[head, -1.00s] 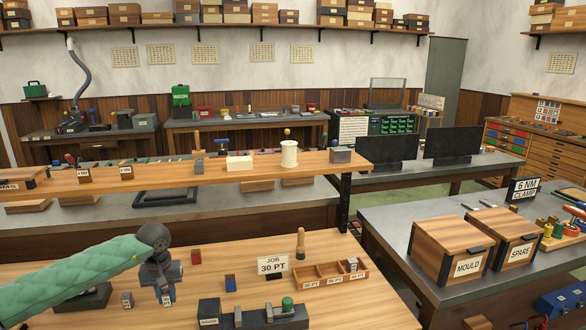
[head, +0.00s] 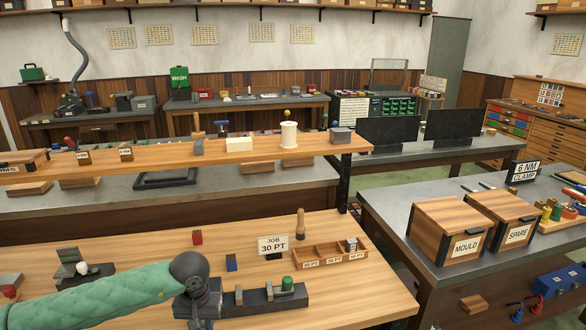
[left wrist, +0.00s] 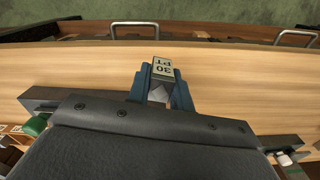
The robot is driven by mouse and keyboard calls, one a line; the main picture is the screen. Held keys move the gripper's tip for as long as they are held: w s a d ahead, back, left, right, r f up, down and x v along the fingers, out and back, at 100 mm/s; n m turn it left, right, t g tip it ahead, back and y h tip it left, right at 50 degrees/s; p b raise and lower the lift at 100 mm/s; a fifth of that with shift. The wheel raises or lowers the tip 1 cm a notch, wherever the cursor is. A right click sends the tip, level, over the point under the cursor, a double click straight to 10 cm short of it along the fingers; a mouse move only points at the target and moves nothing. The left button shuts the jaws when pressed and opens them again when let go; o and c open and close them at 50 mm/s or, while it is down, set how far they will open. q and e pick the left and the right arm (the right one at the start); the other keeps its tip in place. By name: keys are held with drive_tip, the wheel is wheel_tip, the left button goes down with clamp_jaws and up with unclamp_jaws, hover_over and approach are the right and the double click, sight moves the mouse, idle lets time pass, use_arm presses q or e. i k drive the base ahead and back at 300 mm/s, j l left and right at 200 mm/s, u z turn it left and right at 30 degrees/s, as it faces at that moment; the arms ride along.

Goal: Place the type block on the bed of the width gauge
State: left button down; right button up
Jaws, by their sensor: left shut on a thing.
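The type block (left wrist: 163,67) is a small grey piece with a pale top face marked "30 PT". In the left wrist view it sits between the blue fingers of my left gripper (left wrist: 162,88), which is shut on it. My left gripper is at the gauge's left part in the head view, which hides that part and the block. In the left wrist view my wrist covers the gauge's middle. I cannot tell whether the block touches the bed.
A wooden tray (head: 313,262) with labelled compartments stands behind the gauge, a grey block (head: 351,244) at its right. A raised shelf (head: 215,155) crosses behind.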

sight(251, 295)
drive_tip(key=z, duration=0.5)
drive_tip(key=k+j+z, duration=0.2)
drive_tip(key=j+z, duration=0.15)
drive_tip(key=k+j+z, duration=0.35)
drive_tip(key=i+j, duration=0.05)
